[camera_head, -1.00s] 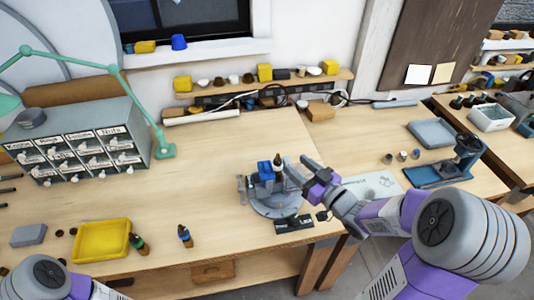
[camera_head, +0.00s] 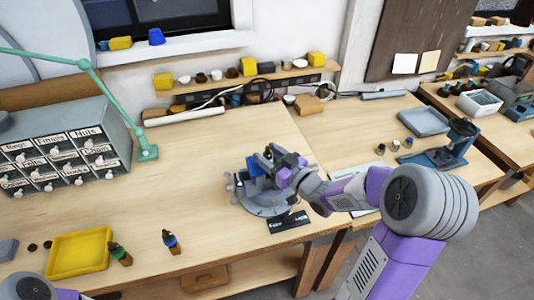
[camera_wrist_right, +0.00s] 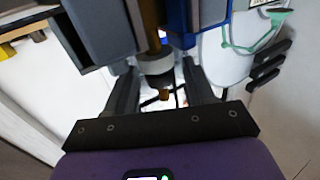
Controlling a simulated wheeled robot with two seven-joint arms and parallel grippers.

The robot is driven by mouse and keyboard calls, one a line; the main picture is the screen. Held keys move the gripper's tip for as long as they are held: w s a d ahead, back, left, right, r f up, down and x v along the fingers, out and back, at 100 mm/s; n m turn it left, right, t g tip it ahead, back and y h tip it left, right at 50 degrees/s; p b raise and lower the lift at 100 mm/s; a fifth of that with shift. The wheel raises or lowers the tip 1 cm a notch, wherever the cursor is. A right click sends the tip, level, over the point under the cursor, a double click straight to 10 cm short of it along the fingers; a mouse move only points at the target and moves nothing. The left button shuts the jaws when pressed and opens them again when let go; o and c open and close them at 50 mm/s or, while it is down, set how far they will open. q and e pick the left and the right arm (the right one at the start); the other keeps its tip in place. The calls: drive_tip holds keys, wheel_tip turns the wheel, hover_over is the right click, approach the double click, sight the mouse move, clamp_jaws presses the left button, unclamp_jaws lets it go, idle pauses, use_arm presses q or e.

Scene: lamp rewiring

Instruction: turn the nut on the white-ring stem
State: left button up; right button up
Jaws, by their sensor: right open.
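In the right wrist view a stem with a white ring (camera_wrist_right: 156,62) hangs between my fingers. A black nut (camera_wrist_right: 158,80) sits next to the ring, and a brass-coloured tip (camera_wrist_right: 164,94) sticks out beyond it. My right gripper (camera_wrist_right: 160,92) is open, one finger on each side of the nut; I cannot tell whether either finger touches it. In the head view my right gripper (camera_head: 274,160) is at the top of the grey fixture with a round base (camera_head: 262,204), beside its blue block (camera_head: 254,169). The gripper hides the stem there. My left gripper is out of view.
A black label plate (camera_head: 289,222) lies at the fixture's front. A drawer cabinet (camera_head: 68,150) and green lamp arm (camera_head: 147,150) are behind. The table between is clear.

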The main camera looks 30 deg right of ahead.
drive_tip(key=shift+w+a, duration=0.1)
drive_tip(key=shift+w, duration=0.3)
